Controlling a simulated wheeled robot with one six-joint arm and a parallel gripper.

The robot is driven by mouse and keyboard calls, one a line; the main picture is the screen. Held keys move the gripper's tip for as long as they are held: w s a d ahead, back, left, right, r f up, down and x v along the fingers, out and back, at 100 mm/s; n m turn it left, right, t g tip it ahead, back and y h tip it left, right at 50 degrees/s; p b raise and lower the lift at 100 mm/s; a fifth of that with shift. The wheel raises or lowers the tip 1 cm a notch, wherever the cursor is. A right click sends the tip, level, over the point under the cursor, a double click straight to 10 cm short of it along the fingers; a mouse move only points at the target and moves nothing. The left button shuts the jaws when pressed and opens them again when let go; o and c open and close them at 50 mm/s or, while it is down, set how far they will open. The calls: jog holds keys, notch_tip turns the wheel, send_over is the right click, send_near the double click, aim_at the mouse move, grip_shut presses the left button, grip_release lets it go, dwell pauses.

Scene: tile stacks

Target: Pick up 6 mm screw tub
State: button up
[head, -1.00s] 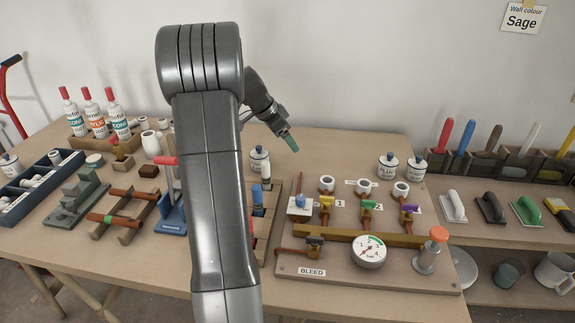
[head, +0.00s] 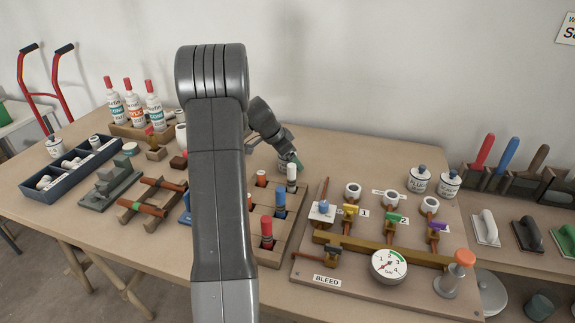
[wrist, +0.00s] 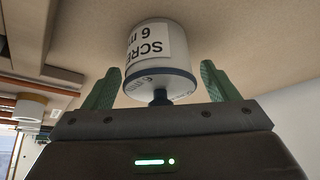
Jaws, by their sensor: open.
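The 6 mm screw tub (wrist: 158,55) is a white cylinder with a blue-rimmed lid and a dark knob. It appears upside down in the wrist view, with part of its label readable. My gripper (wrist: 162,72) is open, with one green finger on each side of the tub and a visible gap at both sides. In the head view my gripper (head: 296,164) is at the tub (head: 284,166), which is mostly hidden behind it and stands on the bench.
A wooden block with coloured plugs (head: 267,232) stands in front of the tub. A valve board with a gauge (head: 389,267) lies to the right. Two similar lidded tubs (head: 419,179) (head: 448,184) stand behind the board. Bottles (head: 133,103) stand at the back left.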

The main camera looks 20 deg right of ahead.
grip_shut()
jog(key=shift+r, duration=0.1)
